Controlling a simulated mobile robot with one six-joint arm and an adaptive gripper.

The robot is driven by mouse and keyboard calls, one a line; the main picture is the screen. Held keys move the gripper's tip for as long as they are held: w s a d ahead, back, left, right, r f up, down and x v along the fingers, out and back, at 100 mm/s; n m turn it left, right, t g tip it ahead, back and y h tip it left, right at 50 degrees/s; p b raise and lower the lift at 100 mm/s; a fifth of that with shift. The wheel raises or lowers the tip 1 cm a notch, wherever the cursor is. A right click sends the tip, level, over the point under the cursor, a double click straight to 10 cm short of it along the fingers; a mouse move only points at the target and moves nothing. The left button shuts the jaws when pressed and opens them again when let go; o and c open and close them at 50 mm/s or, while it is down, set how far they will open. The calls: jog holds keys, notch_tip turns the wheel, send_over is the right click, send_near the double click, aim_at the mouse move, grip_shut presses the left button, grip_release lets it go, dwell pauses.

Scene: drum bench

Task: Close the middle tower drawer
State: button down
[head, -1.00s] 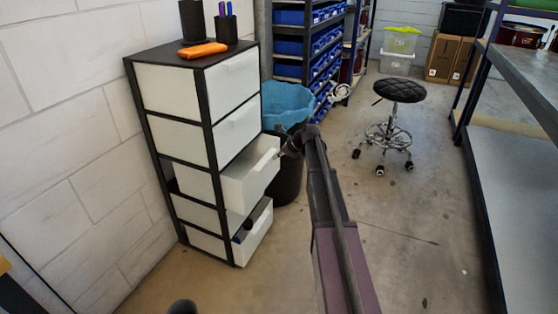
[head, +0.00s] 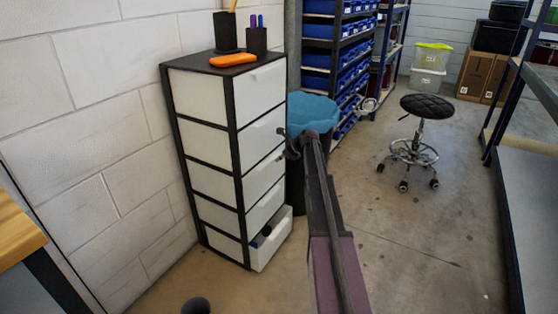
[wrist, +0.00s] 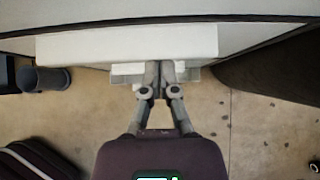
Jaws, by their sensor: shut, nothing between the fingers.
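The drawer tower (head: 240,165) is a black-framed unit with white fronts, standing against the wall at left in the head view. Its middle drawer (head: 263,177) sits flush with the frame, pushed in. The lowest drawer (head: 272,243) stands out, with dark items inside. My gripper (head: 281,150) is shut and empty at the right edge of the tower, near the middle drawer's upper part. In the wrist view my gripper (wrist: 160,68) has its fingers together below a white drawer front (wrist: 125,45). I cannot tell if they touch it.
A blue-lined bin (head: 312,112) stands just behind my gripper, beside the tower. Pen cups (head: 256,40) and an orange object (head: 233,59) sit on top. A black stool (head: 425,107) stands to the right, with clear floor before it.

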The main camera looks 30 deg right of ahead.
jog(key=shift+w+r, duration=0.1)
jog(key=shift+w, duration=0.25)
jog(key=s+d+r+p, duration=0.6)
jog(key=s+r+p, duration=0.1)
jog(key=s, duration=0.3)
dwell(0.6)
jog(key=shift+d, duration=0.1)
dwell(0.4)
